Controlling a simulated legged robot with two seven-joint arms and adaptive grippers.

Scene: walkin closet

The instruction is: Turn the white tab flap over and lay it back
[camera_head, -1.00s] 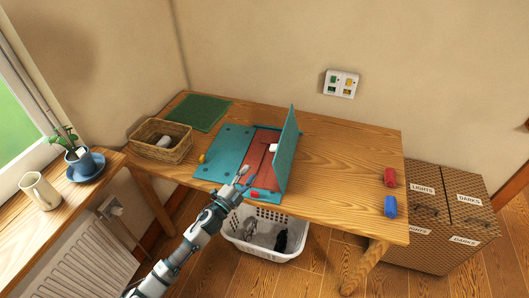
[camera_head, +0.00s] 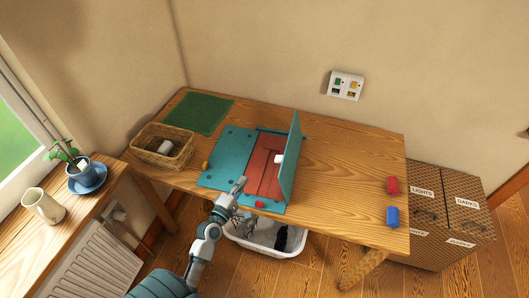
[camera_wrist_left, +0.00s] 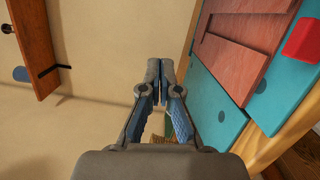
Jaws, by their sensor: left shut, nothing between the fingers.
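The teal folding board (camera_head: 227,155) lies on the table with a red-brown panel (camera_head: 264,160) in its middle. Its white tab flap (camera_head: 292,165) stands nearly upright at the board's right side, with the white tab (camera_head: 279,158) showing on its left face. My left gripper (camera_head: 241,185) is over the board's front part, left of the flap and apart from it. Its fingers are together and empty in the left wrist view (camera_wrist_left: 161,66). A red tab (camera_head: 259,205) is at the board's front edge; it also shows in the wrist view (camera_wrist_left: 303,39). My right gripper is out of view.
A yellow tab (camera_head: 205,166) is at the board's left edge. A wicker basket (camera_head: 137,155) and green mat (camera_head: 203,100) are on the left. Red (camera_head: 393,185) and blue (camera_head: 393,216) objects lie at the right end. The table right of the flap is clear.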

